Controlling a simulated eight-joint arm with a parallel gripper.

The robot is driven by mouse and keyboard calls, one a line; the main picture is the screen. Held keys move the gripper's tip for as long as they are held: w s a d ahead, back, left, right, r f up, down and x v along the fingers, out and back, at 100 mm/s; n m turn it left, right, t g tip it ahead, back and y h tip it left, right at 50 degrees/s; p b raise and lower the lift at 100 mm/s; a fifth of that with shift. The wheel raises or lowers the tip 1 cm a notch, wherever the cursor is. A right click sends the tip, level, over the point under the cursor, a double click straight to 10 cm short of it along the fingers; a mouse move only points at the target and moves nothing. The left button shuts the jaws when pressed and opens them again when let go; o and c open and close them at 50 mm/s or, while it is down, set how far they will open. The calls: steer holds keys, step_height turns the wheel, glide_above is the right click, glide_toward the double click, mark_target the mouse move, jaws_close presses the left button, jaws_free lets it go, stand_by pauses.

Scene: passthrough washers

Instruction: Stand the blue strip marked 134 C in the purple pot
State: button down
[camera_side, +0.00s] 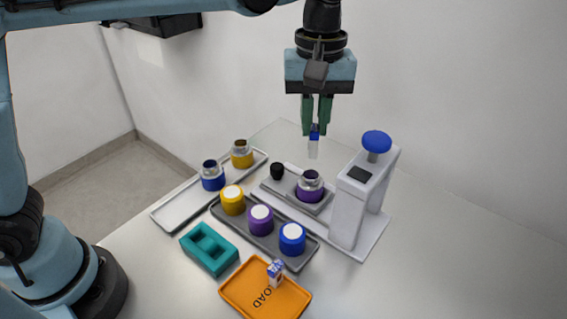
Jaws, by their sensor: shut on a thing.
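My gripper (316,131) has green fingers and points straight down, shut on a small strip (313,148) with a blue top and a pale lower end. The strip hangs upright in the air; its marking is too small to read. The purple pot (310,189), an open glass jar with a purple band, stands on the grey plate of the white press. In the picture it is below the strip, with a clear gap between them.
The white press (352,205) with a blue knob (376,141) stands close right of the pot. A small black knob (277,171) is left of it. Blue (213,176) and yellow (241,155) jars stand on a pale tray. White-topped caps (260,219), a teal block (208,248) and an orange tray (240,291) are in front.

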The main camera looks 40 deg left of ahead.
mark_target(313, 149)
steer(key=shift+n, duration=0.3)
steer(key=shift+w+a+f, duration=0.2)
steer(key=shift+w+f, duration=0.2)
steer(key=shift+f, duration=0.55)
steer(key=shift+w+a+f, duration=0.25)
steer(key=shift+w+f, duration=0.2)
steer(key=shift+f, duration=0.5)
steer(key=shift+w+a+f, duration=0.2)
steer(key=shift+w+f, duration=0.2)
steer(key=shift+f, duration=0.55)
steer(key=shift+f, duration=0.2)
steer(key=shift+f, duration=0.75)
steer(key=shift+f, duration=0.35)
steer(key=shift+f, duration=0.3)
steer(key=shift+f, duration=0.2)
steer(key=shift+f, duration=0.5)
